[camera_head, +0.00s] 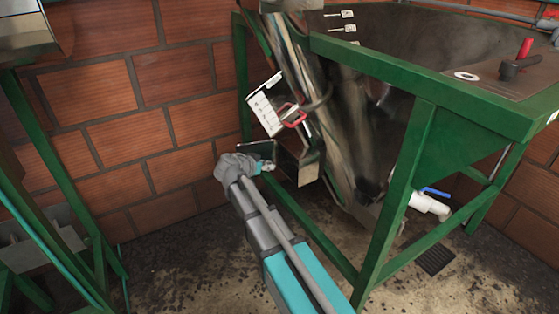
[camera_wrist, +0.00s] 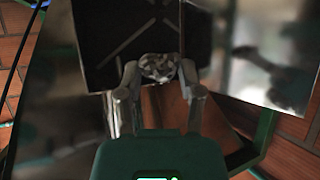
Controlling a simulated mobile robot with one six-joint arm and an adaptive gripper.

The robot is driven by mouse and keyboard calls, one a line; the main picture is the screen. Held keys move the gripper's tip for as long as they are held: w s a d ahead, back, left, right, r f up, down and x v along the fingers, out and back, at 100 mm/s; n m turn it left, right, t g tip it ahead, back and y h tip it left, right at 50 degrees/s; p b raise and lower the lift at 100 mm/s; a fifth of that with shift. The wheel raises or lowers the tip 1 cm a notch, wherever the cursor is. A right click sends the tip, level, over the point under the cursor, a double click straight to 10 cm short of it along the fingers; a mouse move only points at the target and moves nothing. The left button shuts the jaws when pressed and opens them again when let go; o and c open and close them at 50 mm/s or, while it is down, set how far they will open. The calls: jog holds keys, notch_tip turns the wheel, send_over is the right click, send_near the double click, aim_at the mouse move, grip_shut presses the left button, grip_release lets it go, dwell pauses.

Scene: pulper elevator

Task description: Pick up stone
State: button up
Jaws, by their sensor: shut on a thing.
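The stone (camera_wrist: 158,67) is a mottled grey and white lump in the wrist view, just above the middle. My gripper (camera_wrist: 159,75) is shut on it, with one finger on each side. The stone is in front of a dark metal box-like opening (camera_wrist: 92,41); I cannot tell whether it touches the metal. In the head view my arm reaches to the metal chute (camera_head: 299,163) at the foot of the elevator, and the stone and fingertips are hidden or too small to make out.
A green steel frame (camera_head: 402,190) carries a dark hopper (camera_head: 440,45) at the right. A white pipe with a blue valve handle (camera_head: 430,204) sits low beside it. A brick wall (camera_head: 120,120) is behind, and another green frame (camera_head: 75,190) stands at the left. Dirty floor (camera_head: 190,268) lies between.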

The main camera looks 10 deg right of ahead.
jog(key=s+a, duration=0.3)
jog(key=a, duration=0.4)
jog(key=shift+s+a, duration=0.2)
jog(key=shift+a, duration=0.05)
jog(key=shift+r, duration=0.15)
dwell(0.3)
